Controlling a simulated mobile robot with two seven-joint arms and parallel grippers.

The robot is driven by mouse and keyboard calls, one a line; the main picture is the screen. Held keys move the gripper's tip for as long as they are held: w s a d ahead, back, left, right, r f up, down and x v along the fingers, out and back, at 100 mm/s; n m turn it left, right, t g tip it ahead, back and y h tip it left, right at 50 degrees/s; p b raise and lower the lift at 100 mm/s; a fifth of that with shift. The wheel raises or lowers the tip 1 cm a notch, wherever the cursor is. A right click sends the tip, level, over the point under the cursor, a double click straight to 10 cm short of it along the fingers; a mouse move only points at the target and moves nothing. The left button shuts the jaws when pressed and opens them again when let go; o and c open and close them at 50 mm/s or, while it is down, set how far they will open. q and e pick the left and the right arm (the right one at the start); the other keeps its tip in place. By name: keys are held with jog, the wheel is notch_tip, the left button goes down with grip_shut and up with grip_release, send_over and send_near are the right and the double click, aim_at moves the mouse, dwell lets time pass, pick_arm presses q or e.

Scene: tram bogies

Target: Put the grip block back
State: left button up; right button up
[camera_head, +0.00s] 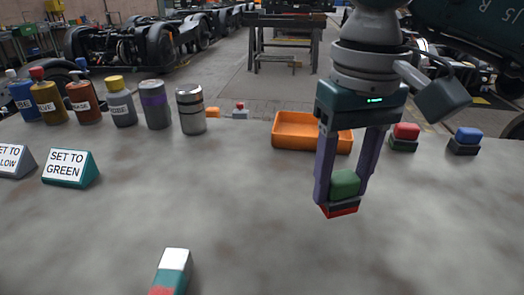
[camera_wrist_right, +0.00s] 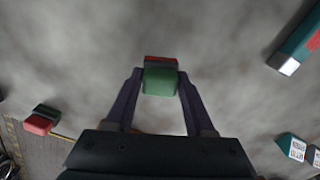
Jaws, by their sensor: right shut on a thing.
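My right gripper (camera_head: 343,190) is shut on a green block with a dark and red lower part (camera_head: 344,184), which I take to be the grip block. The fingers hold it from both sides, upright, over the grey table. I cannot tell whether its underside touches the table. In the right wrist view the green block (camera_wrist_right: 160,82) sits between the fingertips, its red and dark edge on the far side. My left gripper is not in view.
An orange tray (camera_head: 290,128) stands behind the gripper. A red-topped block (camera_head: 404,137) and a blue-topped block (camera_head: 465,141) are at right. Several bottles and cans (camera_head: 122,103), a "SET TO GREEN" sign (camera_head: 70,168) and a teal-white bar (camera_head: 173,265) are left. Table around the gripper is clear.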

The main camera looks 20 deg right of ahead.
aim_at(338, 200)
jog(key=shift+f, duration=1.7)
jog(key=shift+f+b, duration=0.15)
jog(key=shift+b, duration=0.15)
jog(key=o, duration=1.2)
notch_tip(338, 200, up, 12)
jog(key=shift+r+p, duration=0.2)
jog(key=shift+p, duration=0.25)
